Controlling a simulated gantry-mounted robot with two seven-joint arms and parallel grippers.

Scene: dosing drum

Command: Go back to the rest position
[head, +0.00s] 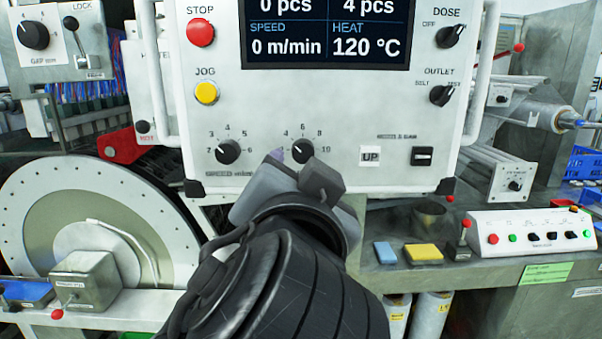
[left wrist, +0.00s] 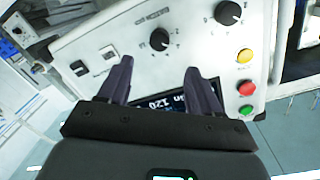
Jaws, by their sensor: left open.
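My left gripper (left wrist: 158,68) is open, and nothing shows between its two dark fingers in the left wrist view. In the head view my left arm rises from the bottom centre, and the gripper (head: 288,163) is in front of the lower part of a white control panel (head: 215,110). It overlaps the area beside the right lower knob (head: 302,150); I cannot tell whether it touches the panel. The fingertips are mostly hidden behind my wrist there. My right gripper is in neither view.
The panel carries a red STOP button (head: 201,33), a yellow JOG button (head: 207,93) and a display (head: 328,30) reading 120 °C. A large drum disc (head: 35,225) stands left. Blue (head: 385,252) and yellow (head: 423,253) blocks and a small control box (head: 530,232) sit on the right bench.

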